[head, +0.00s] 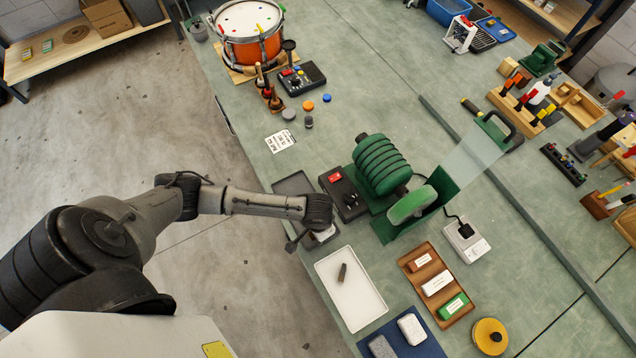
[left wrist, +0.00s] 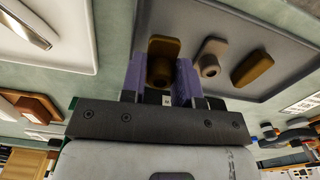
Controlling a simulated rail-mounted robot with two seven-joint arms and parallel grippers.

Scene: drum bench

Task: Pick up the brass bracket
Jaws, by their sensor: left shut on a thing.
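My left gripper (left wrist: 160,88), with purple fingers, is shut on a brass-coloured bracket (left wrist: 162,60) with a round boss, seen in the left wrist view. The bracket is over the grey tray; whether it still touches the tray floor I cannot tell. Two other parts are in that tray: a paler tan one (left wrist: 211,56) and a darker brass-brown one (left wrist: 253,68). In the head view my left wrist hides the fingers and the held bracket. The grey tray (head: 291,185) shows partly there, at the bench's near edge. My right gripper is not in view.
A wooden tray of labelled bars (head: 422,257) lies further right. A drum (head: 250,47) stands far back.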

